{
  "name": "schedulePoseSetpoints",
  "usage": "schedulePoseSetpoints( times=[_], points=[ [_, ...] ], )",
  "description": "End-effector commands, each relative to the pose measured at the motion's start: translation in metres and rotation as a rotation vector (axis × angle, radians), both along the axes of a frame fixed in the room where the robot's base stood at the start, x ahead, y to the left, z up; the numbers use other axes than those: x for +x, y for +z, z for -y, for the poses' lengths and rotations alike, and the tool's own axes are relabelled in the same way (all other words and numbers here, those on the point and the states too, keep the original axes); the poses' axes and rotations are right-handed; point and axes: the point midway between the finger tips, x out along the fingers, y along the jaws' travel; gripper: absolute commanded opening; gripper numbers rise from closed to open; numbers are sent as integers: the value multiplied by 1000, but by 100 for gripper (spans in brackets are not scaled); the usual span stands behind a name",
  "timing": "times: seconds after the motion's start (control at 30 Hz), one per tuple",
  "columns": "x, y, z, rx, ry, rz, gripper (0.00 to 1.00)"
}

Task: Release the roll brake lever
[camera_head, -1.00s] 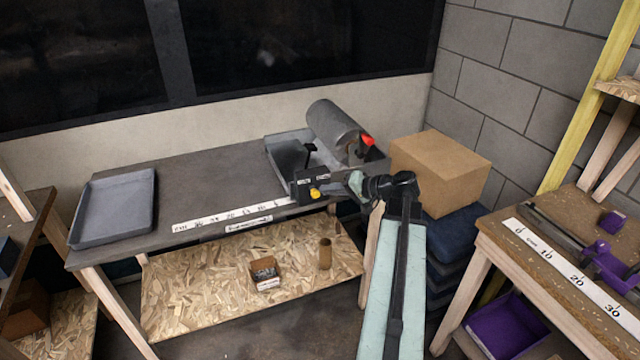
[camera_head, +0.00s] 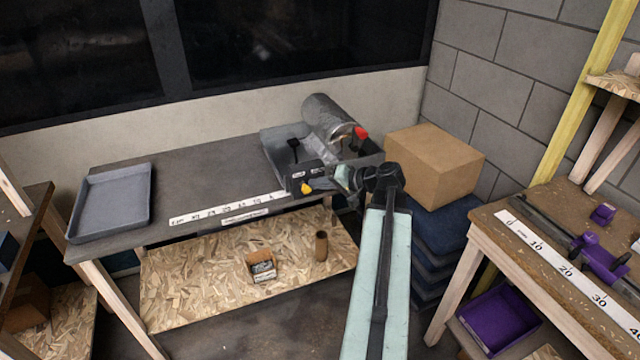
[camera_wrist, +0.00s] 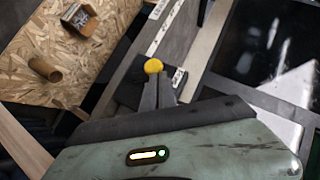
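The paper roll (camera_head: 330,117) sits in its holder at the back right of the workbench. A red-tipped lever (camera_head: 361,133) stands at the roll's right end. A black-handled lever (camera_head: 294,144) stands on the holder's left side, leaning left. A black labelled box with a yellow knob (camera_head: 305,187) is at the bench's front edge; which part is the brake lever I cannot read. My gripper (camera_head: 325,185) reaches in from the right beside the box. In the wrist view its fingers (camera_wrist: 157,84) look closed together, tips at the yellow knob (camera_wrist: 153,66); contact is unclear.
A grey tray (camera_head: 111,203) lies on the bench's left, with clear bench top beside it. A cardboard box (camera_head: 434,165) stands close behind my arm on a dark blue stack (camera_head: 442,235). Another bench (camera_head: 490,232) is at right. The lower shelf (camera_head: 205,285) holds a small carton and a tube.

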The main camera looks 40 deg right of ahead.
Motion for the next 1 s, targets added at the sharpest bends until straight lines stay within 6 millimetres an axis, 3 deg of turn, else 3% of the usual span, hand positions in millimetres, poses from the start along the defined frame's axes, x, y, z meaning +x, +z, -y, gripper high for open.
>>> schedulePoseSetpoints(
  times=[0.17, 0.3, 0.6, 0.8, 1.0],
  points=[
    [-1, 13, 10, 0, 0, 1, 0],
    [-5, 37, 29, 0, 7, 0, 0],
    [-70, 65, 43, 1, 1, 0, 0],
    [-89, 73, 48, 0, 6, 1, 0],
    [-91, 73, 48, 0, 8, 1, 0]
  ],
)
